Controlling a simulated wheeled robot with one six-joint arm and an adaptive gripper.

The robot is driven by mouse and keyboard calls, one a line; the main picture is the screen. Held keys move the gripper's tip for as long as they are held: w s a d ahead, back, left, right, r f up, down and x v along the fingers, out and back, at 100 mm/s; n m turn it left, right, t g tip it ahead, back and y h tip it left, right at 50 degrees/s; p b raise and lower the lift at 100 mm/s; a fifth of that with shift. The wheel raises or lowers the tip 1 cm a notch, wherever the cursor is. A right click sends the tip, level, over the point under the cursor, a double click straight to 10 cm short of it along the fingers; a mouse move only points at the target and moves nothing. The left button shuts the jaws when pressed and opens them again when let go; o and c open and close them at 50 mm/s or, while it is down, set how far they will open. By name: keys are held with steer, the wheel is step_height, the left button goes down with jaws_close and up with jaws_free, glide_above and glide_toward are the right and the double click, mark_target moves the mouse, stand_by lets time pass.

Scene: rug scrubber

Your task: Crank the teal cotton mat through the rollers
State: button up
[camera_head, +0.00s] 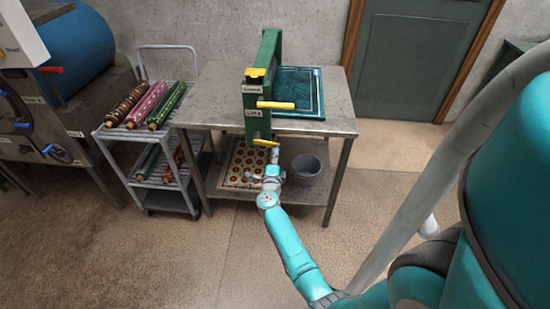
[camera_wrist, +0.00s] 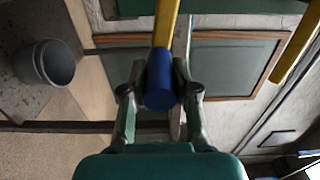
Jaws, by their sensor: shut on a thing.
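The teal mat (camera_head: 298,92) with pale border lines lies flat on the metal table, at the right side of the green wringer frame (camera_head: 270,62). Its left edge is against or behind the frame; I cannot tell whether it is between the rollers, which are hidden. An upper yellow handle (camera_head: 276,105) and a lower yellow handle (camera_head: 265,143) stick out from the frame's front. My gripper (camera_head: 273,157) is at the lower handle. In the wrist view, my gripper (camera_wrist: 160,88) is shut on a yellow handle with a blue end (camera_wrist: 160,82).
The metal table (camera_head: 215,98) has a lower shelf with a patterned mat (camera_head: 243,164) and a grey bucket (camera_head: 306,169). A grey cart (camera_head: 118,134) with several rolled mats stands left of it. A green door (camera_head: 408,60) is behind. The floor in front is clear.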

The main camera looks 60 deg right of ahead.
steer(key=shift+r, duration=0.15)
steer(key=shift+w+a+r, duration=0.1)
steer(key=shift+w+r, duration=0.05)
steer(key=shift+r, duration=1)
steer(key=shift+w+r, duration=0.1)
steer(key=shift+r, duration=1)
steer(key=shift+w+a+r, duration=0.25)
steer(key=shift+w+r, duration=0.4)
steer(key=shift+r, duration=0.25)
steer(key=shift+w+a+r, duration=0.25)
steer(key=shift+w+r, duration=0.4)
steer(key=shift+r, duration=0.2)
steer(key=shift+w+a+r, duration=0.25)
steer(key=shift+w+a, duration=0.05)
steer(key=shift+w, duration=0.35)
steer(key=shift+w+a+r, duration=0.25)
steer(key=shift+w+r, duration=0.05)
steer(key=shift+w, duration=0.3)
steer(key=shift+w+a+r, duration=0.25)
steer(key=shift+w+a, duration=0.05)
steer(key=shift+w, duration=0.35)
